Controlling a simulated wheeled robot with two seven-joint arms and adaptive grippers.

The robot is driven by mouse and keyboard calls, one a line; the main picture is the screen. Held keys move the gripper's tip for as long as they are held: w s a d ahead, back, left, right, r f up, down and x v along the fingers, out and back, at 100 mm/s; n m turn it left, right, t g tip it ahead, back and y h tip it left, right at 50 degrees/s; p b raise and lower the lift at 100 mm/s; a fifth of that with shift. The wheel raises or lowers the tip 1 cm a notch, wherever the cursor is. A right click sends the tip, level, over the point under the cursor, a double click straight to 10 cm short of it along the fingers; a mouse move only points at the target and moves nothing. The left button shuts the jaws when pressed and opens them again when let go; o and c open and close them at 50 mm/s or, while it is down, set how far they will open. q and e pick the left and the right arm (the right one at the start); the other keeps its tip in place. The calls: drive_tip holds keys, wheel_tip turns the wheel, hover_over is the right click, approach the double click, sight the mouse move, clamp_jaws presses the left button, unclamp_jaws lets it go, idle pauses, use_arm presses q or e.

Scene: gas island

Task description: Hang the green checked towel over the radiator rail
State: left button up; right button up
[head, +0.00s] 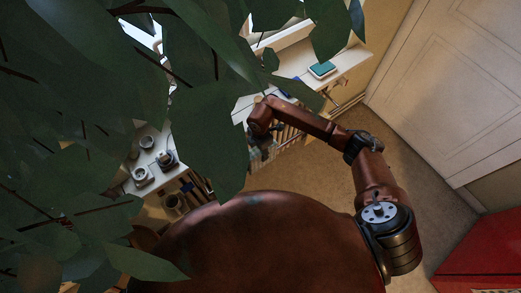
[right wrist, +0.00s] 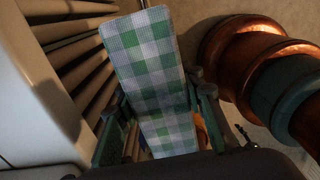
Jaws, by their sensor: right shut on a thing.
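The green checked towel (right wrist: 150,60) shows in the right wrist view as a flat strip of green and white squares, running up between my fingers. My right gripper (right wrist: 158,118) is shut on it. Parallel brown bars (right wrist: 75,65) stand left of the towel in the wrist view, beside a pale panel (right wrist: 35,95). I cannot tell whether they are the radiator or its rail. My left gripper is not in view.
Large green leaves (head: 80,100) block the left of the head view. Pots (head: 142,175) stand on a white surface below them. A teal book (head: 322,70) lies on a pale shelf top. A white door (head: 450,80) and red box (head: 485,255) are right; carpet (head: 320,170) is free.

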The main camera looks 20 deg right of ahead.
drive_tip(key=shift+f+b, duration=2.5)
drive_tip(key=shift+f, duration=2.65)
drive_tip(key=o, duration=1.2)
drive_tip(key=shift+c, duration=0.2)
drive_tip(key=shift+r, duration=0.1)
